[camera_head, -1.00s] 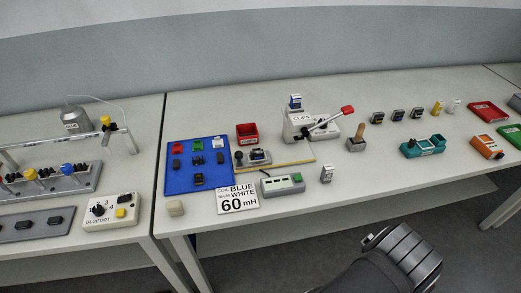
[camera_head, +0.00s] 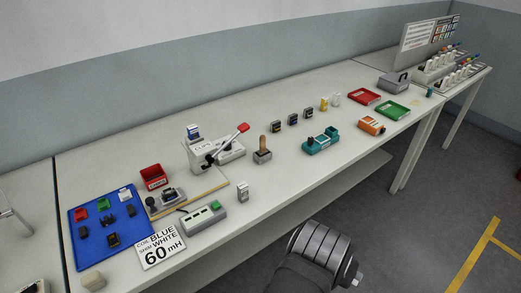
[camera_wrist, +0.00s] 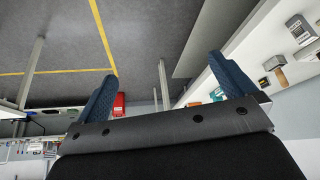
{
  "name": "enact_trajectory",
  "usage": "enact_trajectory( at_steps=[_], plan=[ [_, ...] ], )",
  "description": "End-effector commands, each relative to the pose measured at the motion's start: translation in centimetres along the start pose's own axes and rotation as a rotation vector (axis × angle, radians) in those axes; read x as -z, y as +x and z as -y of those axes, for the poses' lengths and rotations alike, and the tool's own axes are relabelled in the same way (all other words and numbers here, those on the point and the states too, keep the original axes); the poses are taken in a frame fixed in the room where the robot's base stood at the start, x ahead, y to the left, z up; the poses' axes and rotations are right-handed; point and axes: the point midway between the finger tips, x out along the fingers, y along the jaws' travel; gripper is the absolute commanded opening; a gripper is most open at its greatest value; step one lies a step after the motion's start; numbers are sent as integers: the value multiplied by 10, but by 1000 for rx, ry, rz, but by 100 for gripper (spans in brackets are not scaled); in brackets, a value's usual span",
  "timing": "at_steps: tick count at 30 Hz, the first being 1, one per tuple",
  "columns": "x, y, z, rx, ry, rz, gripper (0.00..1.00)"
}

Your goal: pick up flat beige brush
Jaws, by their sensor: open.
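A beige, wooden-looking handle (camera_head: 262,144), which I take for the flat beige brush, stands upright in a small grey block (camera_head: 262,157) on the bench. Its lower end is hidden in the block, so I cannot tell its shape. It also shows in the wrist view at the right, as a tan piece (camera_wrist: 281,76) beside its block. My gripper (camera_wrist: 162,70) is open and empty, its two blue fingers wide apart over the grey floor. It is well away from the brush. In the head view, only part of my arm shows at the bottom, off the bench's front edge.
Left of the brush stands a press with a red-tipped lever (camera_head: 243,128). Right of it are a teal fixture (camera_head: 320,141) and several small dark blocks. Red (camera_head: 364,96) and green (camera_head: 393,110) trays lie farther right.

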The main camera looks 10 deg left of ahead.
Motion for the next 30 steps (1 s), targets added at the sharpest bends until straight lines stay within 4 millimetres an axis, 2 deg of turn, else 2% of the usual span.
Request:
enact_trajectory(
  at_steps=[11, 19, 27, 30],
  plan=[
    [0, 0, 0, 0, 0, 0, 100],
    [0, 0, 0, 0, 0, 0, 49],
    [0, 0, 0, 0, 0, 0, 47],
    [10, -4, -2, -7, -2, -4, 47]
  ],
)
